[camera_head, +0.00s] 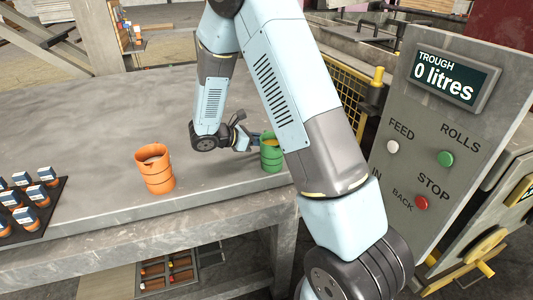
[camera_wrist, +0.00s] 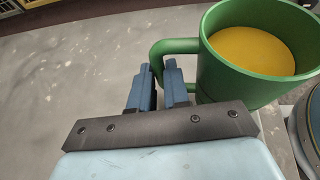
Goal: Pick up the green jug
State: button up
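The green jug (camera_head: 271,154) stands on the grey bench near its front edge, partly behind my arm in the head view. In the wrist view the jug (camera_wrist: 250,75) is at the upper right, upright, with yellow-orange contents. Its handle points left, towards my fingers. My gripper (camera_wrist: 159,75) has its two dark blue fingers close together, one on each side of the handle, with the handle filling the gap. In the head view my gripper (camera_head: 250,143) reaches the jug from the left. The jug's base is hidden in the wrist view.
An orange jug (camera_head: 154,170) stands on the bench to the left. A dark tray (camera_head: 47,221) with several small bottles is at the far left. A control panel (camera_head: 445,130) reading "0 litres" rises at the right. The bench (camera_head: 95,120) behind is clear.

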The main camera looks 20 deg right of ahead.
aim_at(269, 135)
grip_shut()
jog(key=shift+r, duration=0.2)
dwell(0.5)
jog(key=shift+r, duration=1.3)
jog(key=s+r, duration=0.2)
jog(key=s+d+r, duration=0.1)
jog(key=s+r, duration=0.1)
jog(key=r, duration=0.1)
jog(key=shift+d, duration=0.15)
jog(key=s+d+r, duration=0.3)
jog(key=s+r, duration=0.6)
jog(key=r, duration=0.2)
jog(key=shift+d, duration=0.15)
jog(key=shift+s, duration=0.1)
